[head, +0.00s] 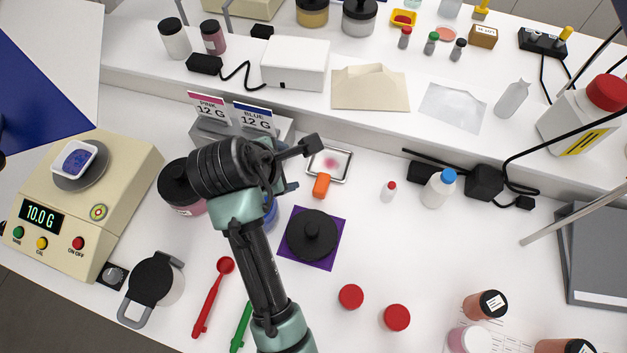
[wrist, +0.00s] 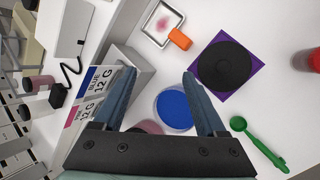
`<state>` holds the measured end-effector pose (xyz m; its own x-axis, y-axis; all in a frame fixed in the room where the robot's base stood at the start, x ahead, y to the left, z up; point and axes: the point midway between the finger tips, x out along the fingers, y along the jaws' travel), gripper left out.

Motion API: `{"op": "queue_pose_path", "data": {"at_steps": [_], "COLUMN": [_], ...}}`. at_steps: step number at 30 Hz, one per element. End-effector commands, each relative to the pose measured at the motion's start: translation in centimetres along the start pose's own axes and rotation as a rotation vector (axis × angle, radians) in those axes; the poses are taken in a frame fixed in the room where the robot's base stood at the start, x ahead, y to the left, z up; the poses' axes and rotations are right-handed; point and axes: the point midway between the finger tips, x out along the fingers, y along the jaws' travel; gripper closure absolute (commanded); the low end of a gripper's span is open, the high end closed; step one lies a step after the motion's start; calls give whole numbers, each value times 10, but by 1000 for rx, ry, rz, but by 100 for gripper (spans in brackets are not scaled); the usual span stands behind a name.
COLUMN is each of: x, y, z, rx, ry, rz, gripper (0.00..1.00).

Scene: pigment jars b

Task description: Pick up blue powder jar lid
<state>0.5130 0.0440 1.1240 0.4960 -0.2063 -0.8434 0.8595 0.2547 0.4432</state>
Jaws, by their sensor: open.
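The black round lid with a knob (head: 312,234) lies on a purple square mat (head: 331,259) right of my arm. In the wrist view the lid (wrist: 224,66) and mat (wrist: 253,64) are at the upper right. The blue powder jar (wrist: 174,109) is uncovered, its blue powder showing between and below my fingers; in the head view my arm mostly hides the jar (head: 271,214). My gripper (wrist: 158,73) is open and empty over the jar area, apart from the lid. In the head view, my gripper (head: 288,183) is partly hidden by my wrist.
A pink jar with a black lid (head: 174,178) stands left of my wrist. Label cards (head: 252,118) stand behind. A small tray (head: 343,160) and orange item (head: 321,186) sit behind the mat. Red (head: 211,298) and green (head: 241,328) scoops lie in front. A scale (head: 118,165) holds blue powder.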

Motion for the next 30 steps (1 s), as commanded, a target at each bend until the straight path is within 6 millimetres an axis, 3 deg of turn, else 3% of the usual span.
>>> {"op": "queue_pose_path", "data": {"at_steps": [3,6,9,18,30], "x": [0,1,7,57,87], "y": [-48,-73,-85,-104,-118], "z": [-9,-13,-14,-12,-11], "rx": [-231,-343,-390,-395,-394], "ry": [-2,8,12,14,15], "rz": [-206,-301,-341,-345,-343], "gripper": [26,26,26,26,26]}}
